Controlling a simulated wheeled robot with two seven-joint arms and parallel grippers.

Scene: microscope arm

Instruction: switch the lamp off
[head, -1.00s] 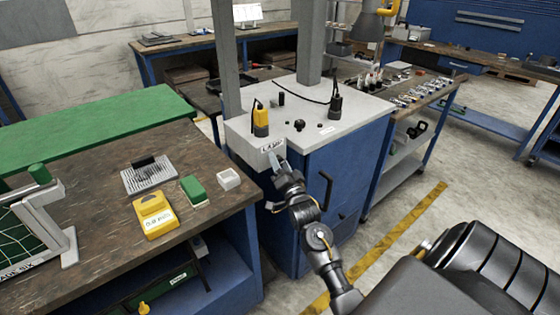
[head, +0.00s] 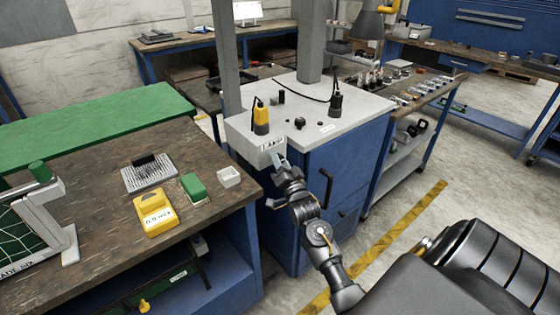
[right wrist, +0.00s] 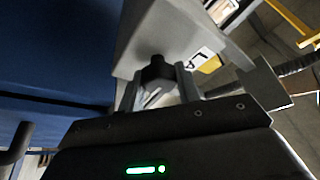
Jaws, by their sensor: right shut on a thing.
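The grey control box (head: 245,138) on the blue cabinet has a front face with a label reading "LAMP" (head: 271,144). In the right wrist view, a dark knob (right wrist: 157,68) sticks out of the light grey face beside the label, part of which shows as white and yellow (right wrist: 205,60). My right gripper (right wrist: 157,88) is shut on this knob, one finger on each side. In the head view my right gripper (head: 281,160) is at the box's front face just below the label and hides the knob. My left gripper is not in view.
The box top carries a yellow-and-black device (head: 261,118), a black device (head: 335,104) and small dark knobs (head: 300,121). The cabinet's black handle (head: 326,188) is close to the right of my gripper. A wooden bench (head: 100,205) with a yellow box (head: 155,213) stands left.

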